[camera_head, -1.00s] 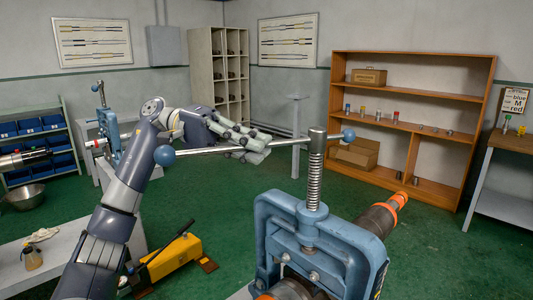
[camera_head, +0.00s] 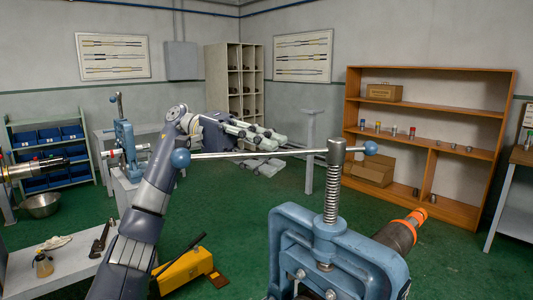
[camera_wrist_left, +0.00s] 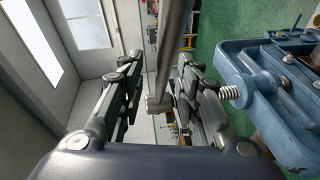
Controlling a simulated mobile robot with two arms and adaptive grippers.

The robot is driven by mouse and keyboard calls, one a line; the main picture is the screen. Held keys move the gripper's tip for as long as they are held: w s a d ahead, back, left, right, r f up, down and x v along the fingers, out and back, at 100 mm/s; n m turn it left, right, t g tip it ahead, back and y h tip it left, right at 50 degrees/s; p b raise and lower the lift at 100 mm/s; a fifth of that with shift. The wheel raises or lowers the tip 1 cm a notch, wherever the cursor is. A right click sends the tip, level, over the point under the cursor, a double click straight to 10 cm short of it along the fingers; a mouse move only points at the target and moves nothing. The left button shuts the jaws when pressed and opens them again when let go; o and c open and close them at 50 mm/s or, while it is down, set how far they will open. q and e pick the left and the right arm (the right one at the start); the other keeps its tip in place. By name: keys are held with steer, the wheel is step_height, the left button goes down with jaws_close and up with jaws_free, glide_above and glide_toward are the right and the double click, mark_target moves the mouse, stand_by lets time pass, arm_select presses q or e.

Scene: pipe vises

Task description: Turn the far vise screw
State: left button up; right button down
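A blue pipe vise (camera_head: 340,250) stands close at the lower right, with an upright threaded screw (camera_head: 331,195). A steel bar (camera_head: 235,154) with blue ball ends crosses the screw's head. A second blue vise (camera_head: 124,133) with its own upright screw stands farther off at the left. My left gripper (camera_head: 262,148) is at the near vise's bar, between its left ball and the screw. In the left wrist view, the bar (camera_wrist_left: 171,55) runs between the open fingers (camera_wrist_left: 157,88), and the near vise's screw (camera_wrist_left: 232,92) is to the right. Finger contact is unclear. My right gripper is out of view.
A dark pipe with an orange band (camera_head: 404,230) lies in the near vise. A yellow tool (camera_head: 185,268) stands on the green floor. A grey bench (camera_head: 60,268) is at the lower left, a wooden shelf (camera_head: 430,75) at the back right. Open floor lies between.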

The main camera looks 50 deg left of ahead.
arm_select(q)
steer(key=f+v, duration=0.1)
steer(key=v, duration=0.6)
steer(key=shift+a+r, duration=0.25)
steer(key=shift+r, duration=0.25)
steer(key=shift+r, duration=0.1)
stand_by(0.4)
